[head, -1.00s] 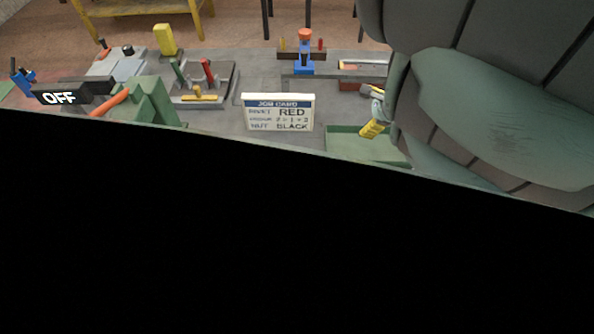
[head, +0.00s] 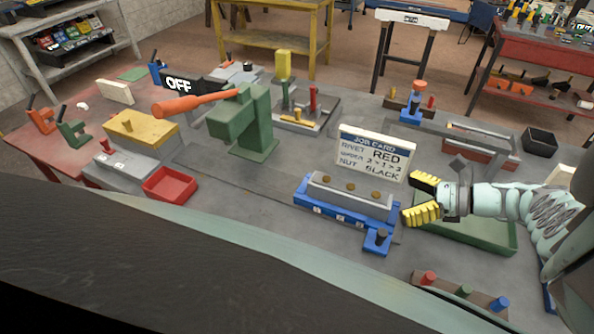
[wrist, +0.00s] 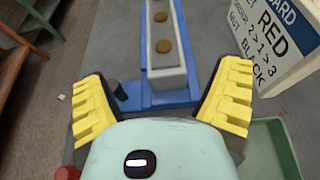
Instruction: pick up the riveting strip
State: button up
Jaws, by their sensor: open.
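The riveting strip (head: 347,199) appears to be the grey bar with three brass-coloured round spots along its top. It lies in a blue fixture (head: 332,222), in front of the job card (head: 374,155). My gripper (head: 420,199), with yellow ribbed fingers, is open and empty just right of the strip's right end. In the wrist view the strip (wrist: 165,52) and the fixture (wrist: 158,97) lie beyond and between the open fingers (wrist: 165,85). I see no contact with the strip. The job card (wrist: 275,45) stands close to the right finger.
A green tray (head: 480,236) lies below my gripper. A rack with coloured pegs (head: 462,292) is at the front right. A green press with an orange lever (head: 245,125) and a red bin (head: 170,186) stand left. Bare bench (head: 225,180) lies between them and the fixture.

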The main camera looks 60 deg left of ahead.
aim_at(372, 194)
jog(key=b+x, duration=0.1)
jog(key=x, duration=0.7)
jog(key=shift+w+a, duration=0.15)
jog(key=shift+c, duration=0.2)
jog(key=c, duration=1.3)
